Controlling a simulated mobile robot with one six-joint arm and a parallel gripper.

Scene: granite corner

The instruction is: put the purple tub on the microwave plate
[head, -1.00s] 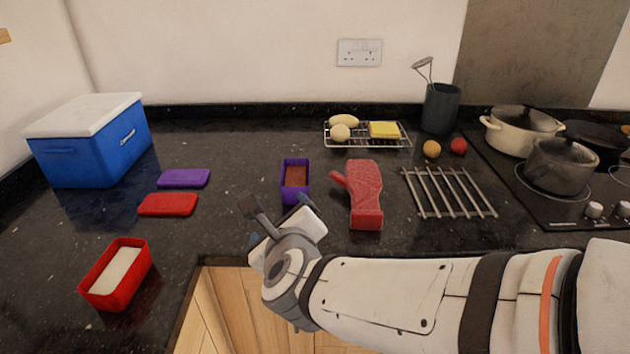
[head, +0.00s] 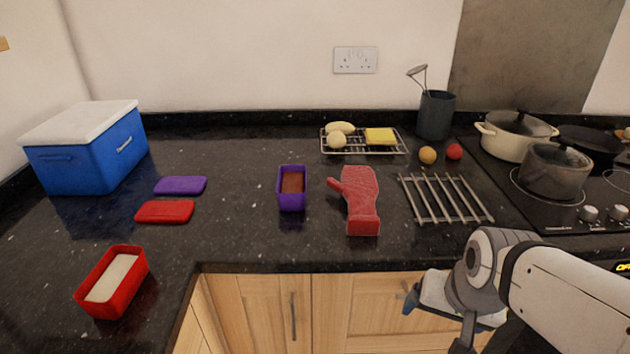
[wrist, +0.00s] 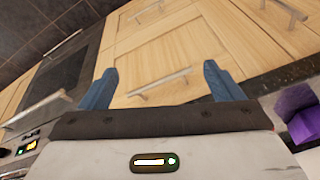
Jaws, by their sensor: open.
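The purple tub (head: 291,202) stands upright on the dark granite counter, left of the red oven mitt, with something brown inside. A purple object, probably the same tub, shows at the right edge of the wrist view (wrist: 298,115). My gripper (head: 436,322) is at the lower right in the head view, in front of the counter's front edge, well apart from the tub. Its blue fingers (wrist: 161,85) are spread and empty, with wooden cupboard doors beyond them. No microwave or microwave plate can be seen in these views.
A red oven mitt (head: 360,200) lies right of the tub, then a metal rack (head: 445,198). A wire rack (head: 364,150) holds food behind. Purple (head: 180,185) and red (head: 165,212) lids, a red tub (head: 112,282) and a cool box (head: 85,150) are left. Pots stand right.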

